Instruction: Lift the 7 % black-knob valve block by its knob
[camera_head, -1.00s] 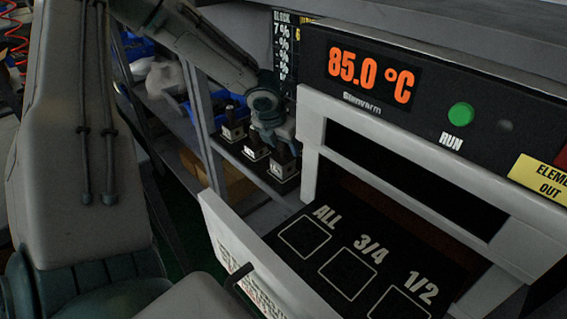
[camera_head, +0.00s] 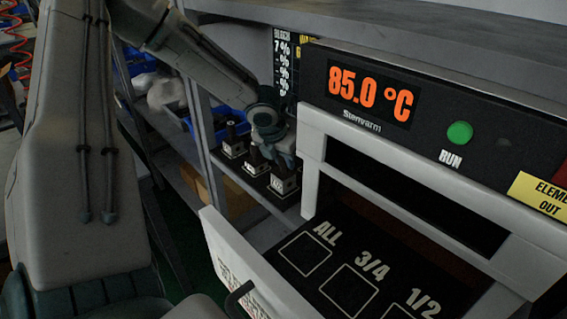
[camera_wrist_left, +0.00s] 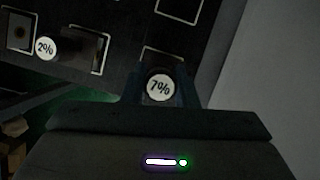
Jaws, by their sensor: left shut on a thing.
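My left gripper (camera_head: 284,158) is at the rack shelf, reaching down over the nearest valve block (camera_head: 284,183), a dark block with a pale label. In the left wrist view the gripper (camera_wrist_left: 160,88) is shut around a black knob with a round white 7 % cap (camera_wrist_left: 160,87). The body under this knob is hidden there by the knob and gripper. Whether it is clear of the shelf I cannot tell. Two more black-knob blocks, a middle one (camera_head: 254,164) and a far one (camera_head: 233,147), stand in line behind. A 2 % cap (camera_wrist_left: 46,48) shows in the wrist view. My right gripper is not in view.
The heater cabinet (camera_head: 318,125), reading 85.0 °C, stands close on the right of the gripper. Its open drawer (camera_head: 215,232) juts out below, with marked squares and no block visible on them. A blue bin (camera_head: 222,112) is behind the blocks.

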